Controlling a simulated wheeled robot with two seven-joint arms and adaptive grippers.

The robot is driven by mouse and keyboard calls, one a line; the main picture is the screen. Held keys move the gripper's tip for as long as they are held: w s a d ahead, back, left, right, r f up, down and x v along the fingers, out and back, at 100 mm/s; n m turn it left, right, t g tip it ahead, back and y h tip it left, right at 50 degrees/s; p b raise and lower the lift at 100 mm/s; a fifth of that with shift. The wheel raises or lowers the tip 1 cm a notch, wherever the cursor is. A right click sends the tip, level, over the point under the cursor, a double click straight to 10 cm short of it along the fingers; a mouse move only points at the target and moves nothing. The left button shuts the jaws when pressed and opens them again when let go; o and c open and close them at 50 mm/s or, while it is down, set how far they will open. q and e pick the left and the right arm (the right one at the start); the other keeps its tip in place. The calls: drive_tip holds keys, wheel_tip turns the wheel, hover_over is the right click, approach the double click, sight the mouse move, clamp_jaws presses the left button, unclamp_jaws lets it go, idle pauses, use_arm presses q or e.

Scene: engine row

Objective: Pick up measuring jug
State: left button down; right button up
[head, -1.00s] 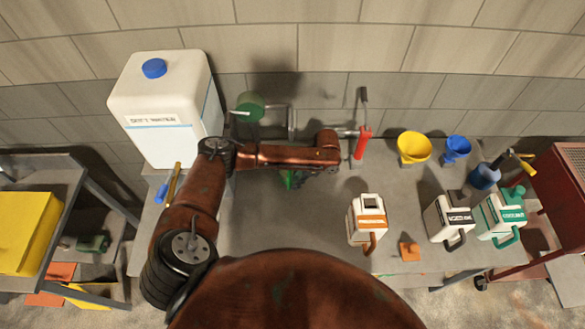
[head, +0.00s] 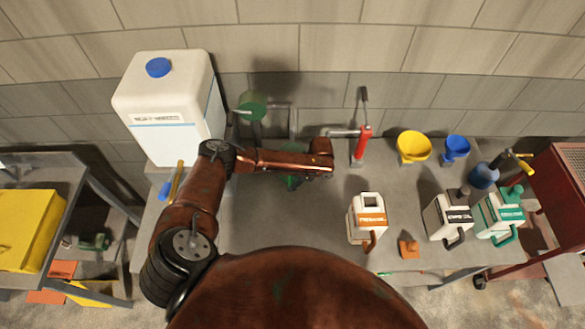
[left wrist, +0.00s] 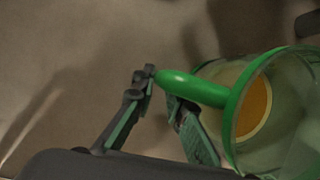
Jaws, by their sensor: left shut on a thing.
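The measuring jug (left wrist: 285,125), a clear vessel with a green rim and green handle (left wrist: 192,87), fills the right of the left wrist view. An orange-yellow round patch shows through it. My left gripper (left wrist: 160,92) is shut on the handle, one finger on each side. In the head view my left gripper (head: 322,170) is over the bench, mostly hidden by its own wrist. A green bit (head: 291,181) shows under the forearm; I cannot tell if it is the jug. My right gripper is not in view.
A large white canister (head: 170,110) stands at the bench's left. A red-handled tool (head: 362,145), yellow funnel (head: 413,147), blue funnel (head: 456,148) and several white jugs, one with an orange label (head: 368,218), stand to the right. The bench middle (head: 250,215) is clear.

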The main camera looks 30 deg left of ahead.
use_arm(q)
drive_tip(key=shift+w, duration=0.15)
idle(0.4)
drive_tip(key=shift+r, duration=0.25)
